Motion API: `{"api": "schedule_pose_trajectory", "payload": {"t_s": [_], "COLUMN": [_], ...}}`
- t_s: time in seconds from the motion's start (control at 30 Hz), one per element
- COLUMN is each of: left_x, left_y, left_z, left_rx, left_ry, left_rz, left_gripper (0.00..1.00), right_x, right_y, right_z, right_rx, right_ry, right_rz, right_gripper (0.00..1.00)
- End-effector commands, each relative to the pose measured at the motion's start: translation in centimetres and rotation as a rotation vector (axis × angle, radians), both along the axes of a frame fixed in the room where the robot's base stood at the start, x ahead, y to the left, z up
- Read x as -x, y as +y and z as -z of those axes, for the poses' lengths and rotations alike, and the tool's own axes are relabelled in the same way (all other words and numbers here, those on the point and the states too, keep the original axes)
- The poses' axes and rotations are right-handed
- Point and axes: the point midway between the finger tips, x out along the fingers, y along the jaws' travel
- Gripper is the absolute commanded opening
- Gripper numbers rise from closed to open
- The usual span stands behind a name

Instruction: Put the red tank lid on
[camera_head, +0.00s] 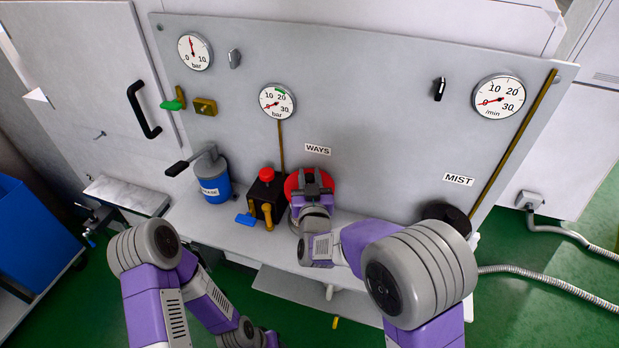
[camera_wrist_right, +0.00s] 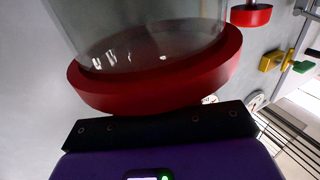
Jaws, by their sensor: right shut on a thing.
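The red lid (camera_head: 291,187) is a round disc below the WAYS label in the head view. My right gripper (camera_head: 312,182) is shut on it from above. In the right wrist view the red lid (camera_wrist_right: 160,88) fills the middle, with the clear tank (camera_wrist_right: 145,35) directly against its far side. The lid looks level with the tank's rim, but I cannot tell whether it is fully seated. In the head view my gripper and arm hide most of the tank. My left arm shows at the lower left, but its gripper is out of view.
A dark box with a red knob (camera_head: 266,174) and yellow handles stands close left of the lid. A blue grease pump (camera_head: 214,184) is further left. A dark round cap (camera_head: 447,215) sits below the MIST label. The gauge panel (camera_head: 380,130) rises behind.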

Motion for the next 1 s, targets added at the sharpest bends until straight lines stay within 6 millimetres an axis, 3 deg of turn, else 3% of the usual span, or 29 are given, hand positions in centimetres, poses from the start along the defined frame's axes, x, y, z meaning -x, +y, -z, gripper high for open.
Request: {"api": "schedule_pose_trajectory", "payload": {"t_s": [0.8,0.83,1.0], "left_x": [0.0,0.0,0.0], "left_y": [0.0,0.0,0.0], "left_z": [1.7,1.7,1.7], "left_rx": [0.0,0.0,0.0], "left_ry": [0.0,0.0,0.0], "left_rz": [0.0,0.0,0.0], "left_gripper": [0.43,0.43,0.43], "right_x": [0.0,0.0,0.0], "right_y": [0.0,0.0,0.0], "right_z": [1.7,1.8,1.7], "right_rx": [0.0,0.001,0.0], "right_ry": [0.002,0.003,0.002], "right_rz": [0.0,0.0,0.0], "right_gripper": [0.0,0.32,0.58]}}
